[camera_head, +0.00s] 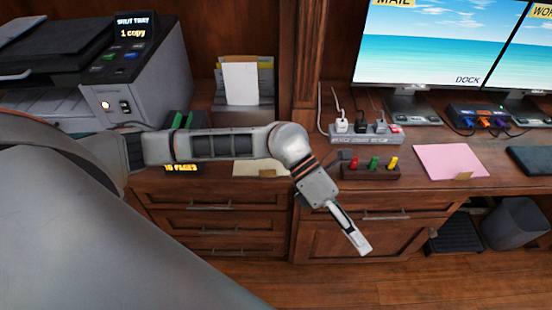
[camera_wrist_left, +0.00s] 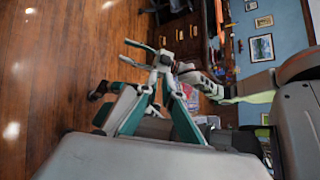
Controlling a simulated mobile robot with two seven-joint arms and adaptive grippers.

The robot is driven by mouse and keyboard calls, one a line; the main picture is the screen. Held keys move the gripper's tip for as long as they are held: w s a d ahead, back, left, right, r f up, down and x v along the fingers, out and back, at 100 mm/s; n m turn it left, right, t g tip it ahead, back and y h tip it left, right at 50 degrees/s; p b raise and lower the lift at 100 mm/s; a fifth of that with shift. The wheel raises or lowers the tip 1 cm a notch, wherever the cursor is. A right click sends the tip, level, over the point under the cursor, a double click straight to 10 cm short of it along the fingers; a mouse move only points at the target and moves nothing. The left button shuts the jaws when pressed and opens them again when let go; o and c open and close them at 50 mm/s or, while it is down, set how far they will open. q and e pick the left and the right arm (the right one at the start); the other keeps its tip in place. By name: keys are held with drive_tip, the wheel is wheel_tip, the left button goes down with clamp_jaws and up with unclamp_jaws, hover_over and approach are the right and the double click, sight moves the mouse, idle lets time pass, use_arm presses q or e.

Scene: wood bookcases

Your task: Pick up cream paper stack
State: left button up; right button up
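The cream paper stack (camera_head: 262,168) lies flat on the wooden desk, left of the middle in the head view. My left forearm crosses just above it in the picture and hides part of its far side. My left gripper (camera_head: 357,238) points down and right, in front of the desk drawers, to the right of the stack and apart from it. Its fingers show as one narrow bar, so I cannot tell whether they are open or shut. Nothing shows held at its tip. The wrist view shows gripper parts over the floor, but not the stack clearly. My right gripper does not show in the head view.
A printer (camera_head: 130,75) stands at the left, and a holder with papers (camera_head: 240,85) behind the stack. A power strip (camera_head: 365,132), a block with coloured pegs (camera_head: 370,172) and pink paper (camera_head: 450,162) lie to the right. Monitors (camera_head: 435,45) stand behind. A bin (camera_head: 513,222) is below.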

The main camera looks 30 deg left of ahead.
use_arm(q)
drive_tip(key=w+a+f+m+t+y, duration=0.1)
drive_tip(key=w+a+f+y, duration=0.2)
drive_tip(key=a, duration=0.5)
drive_tip(key=w+a+f+m+t+y, duration=0.1)
drive_tip(key=w+a+y, duration=0.3)
drive_tip(key=a, duration=0.4)
wheel_tip(320, 180, up, 3)
drive_tip(key=t+y, duration=0.2)
drive_tip(key=y, duration=0.3)
hover_over(265, 175)
drive_tip(key=shift+w+f+n, duration=0.1)
drive_tip(key=shift+n, duration=0.2)
wheel_tip(265, 175, down, 2)
drive_tip(key=shift+a+f+b, duration=0.1)
drive_tip(key=shift+f+b, duration=0.05)
drive_tip(key=shift+b, duration=0.2)
drive_tip(key=shift+w+d+f, duration=0.1)
drive_tip(key=shift+d+f, duration=0.1)
drive_tip(key=shift+f, duration=1.15)
drive_tip(key=shift+w+d+f, duration=0.1)
drive_tip(key=shift+d+f, duration=0.05)
drive_tip(key=shift+f, duration=1.15)
clamp_jaws()
drive_tip(key=shift+r, duration=0.15)
